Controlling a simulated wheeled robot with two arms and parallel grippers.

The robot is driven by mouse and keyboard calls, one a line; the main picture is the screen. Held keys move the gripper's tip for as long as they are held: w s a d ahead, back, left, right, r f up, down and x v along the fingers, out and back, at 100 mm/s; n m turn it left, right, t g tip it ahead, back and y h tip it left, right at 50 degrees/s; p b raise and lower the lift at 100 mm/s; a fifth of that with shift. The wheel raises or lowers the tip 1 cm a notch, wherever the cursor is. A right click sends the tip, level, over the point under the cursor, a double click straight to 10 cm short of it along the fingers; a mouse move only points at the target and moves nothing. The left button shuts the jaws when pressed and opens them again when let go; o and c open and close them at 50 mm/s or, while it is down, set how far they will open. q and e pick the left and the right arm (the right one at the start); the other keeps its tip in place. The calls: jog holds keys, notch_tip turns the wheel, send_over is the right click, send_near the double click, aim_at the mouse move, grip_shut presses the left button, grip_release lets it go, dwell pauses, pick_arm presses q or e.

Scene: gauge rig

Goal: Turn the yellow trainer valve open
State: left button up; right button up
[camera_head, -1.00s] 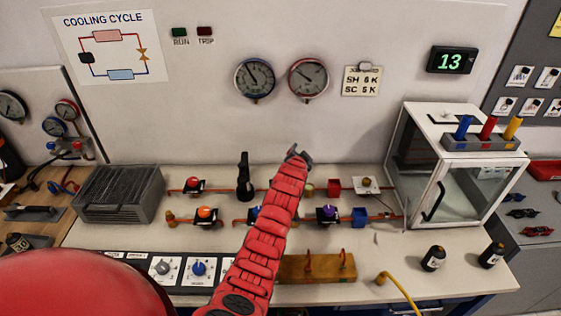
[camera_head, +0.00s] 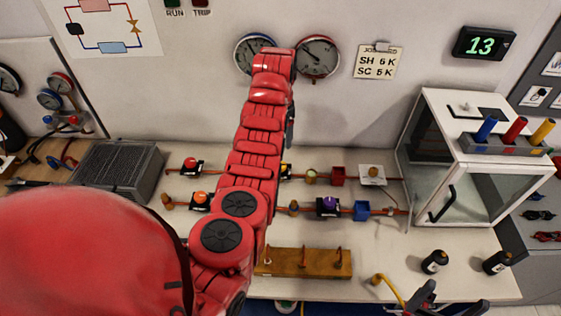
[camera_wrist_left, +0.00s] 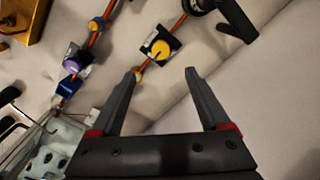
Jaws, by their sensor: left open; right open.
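The yellow trainer valve shows in the left wrist view as a round yellow knob (camera_wrist_left: 161,48) with a dark mark, on a dark-and-white square plate along a copper pipe. In the head view my red left arm hides it almost fully; only a yellow sliver (camera_head: 287,169) shows at the arm's edge. My left gripper (camera_wrist_left: 163,72) is open and empty; the knob appears beyond the gap between its fingertips, apart from them. In the head view the left fingers are hidden behind the arm. My right gripper (camera_head: 428,298) is open at the bottom right, far from the valve.
A purple valve (camera_head: 328,204), a blue block (camera_head: 361,210) and a red block (camera_head: 338,175) sit on nearby pipes. A wooden block with hooks (camera_head: 303,262) lies in front. A glass-sided box (camera_head: 425,165) stands right. A black lever (camera_wrist_left: 238,18) is near the knob.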

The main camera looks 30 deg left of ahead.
pick_arm(q)
notch_tip(320, 180, down, 5)
jog(key=shift+w+r+b, duration=0.1)
jog(key=shift+w+b, duration=0.05)
jog(key=shift+b, duration=0.8)
notch_tip(320, 180, down, 7)
jog(key=p, duration=0.3)
jog(key=shift+f, duration=0.85)
grip_shut()
